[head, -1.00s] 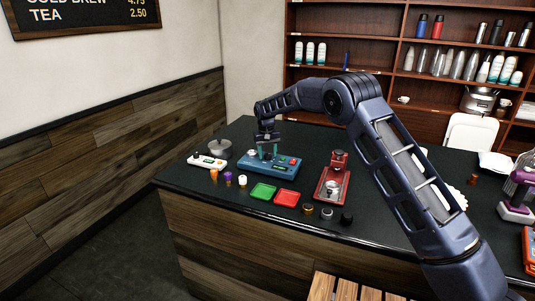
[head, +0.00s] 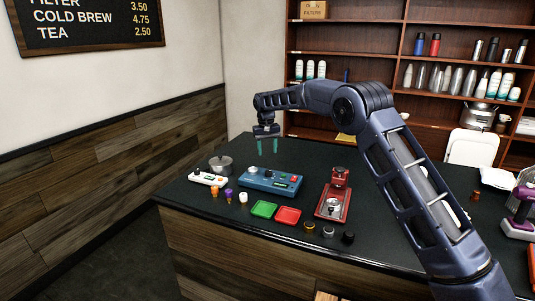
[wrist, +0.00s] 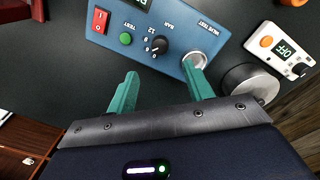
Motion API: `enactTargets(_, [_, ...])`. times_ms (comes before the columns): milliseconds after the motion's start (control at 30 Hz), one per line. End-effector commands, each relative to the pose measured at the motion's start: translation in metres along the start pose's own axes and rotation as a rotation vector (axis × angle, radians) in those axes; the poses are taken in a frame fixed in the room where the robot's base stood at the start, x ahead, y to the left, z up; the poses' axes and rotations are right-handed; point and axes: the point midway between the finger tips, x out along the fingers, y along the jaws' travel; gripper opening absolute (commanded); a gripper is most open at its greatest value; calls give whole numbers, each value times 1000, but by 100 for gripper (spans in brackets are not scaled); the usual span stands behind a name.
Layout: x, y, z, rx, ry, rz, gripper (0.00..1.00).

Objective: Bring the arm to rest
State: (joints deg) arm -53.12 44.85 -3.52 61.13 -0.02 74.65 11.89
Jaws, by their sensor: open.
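My arm reaches over the counter, bent at the elbow. My gripper (head: 267,147) has two green fingers pointing down, apart and empty. It hangs in the air above and behind the blue test box (head: 262,179). In the wrist view my gripper (wrist: 160,88) also shows open with nothing between its fingers. The blue test box (wrist: 150,38) lies beyond the fingertips there, with a red switch, a green button, a knob and a round silver port.
A white device (head: 208,178), a metal pot (head: 220,163), a green tray (head: 264,209), a red tray (head: 288,216) and a red machine (head: 333,203) stand on the dark counter (head: 305,157). Several small parts line the front. Shelves (head: 350,40) stand behind.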

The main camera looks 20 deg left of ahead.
Motion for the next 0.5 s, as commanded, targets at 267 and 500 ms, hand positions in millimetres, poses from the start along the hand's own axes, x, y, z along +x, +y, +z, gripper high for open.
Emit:
enactTargets(267, [0,0,0,0,0,0,52])
enactTargets(500, [-6,8,2,7,4,-2,52])
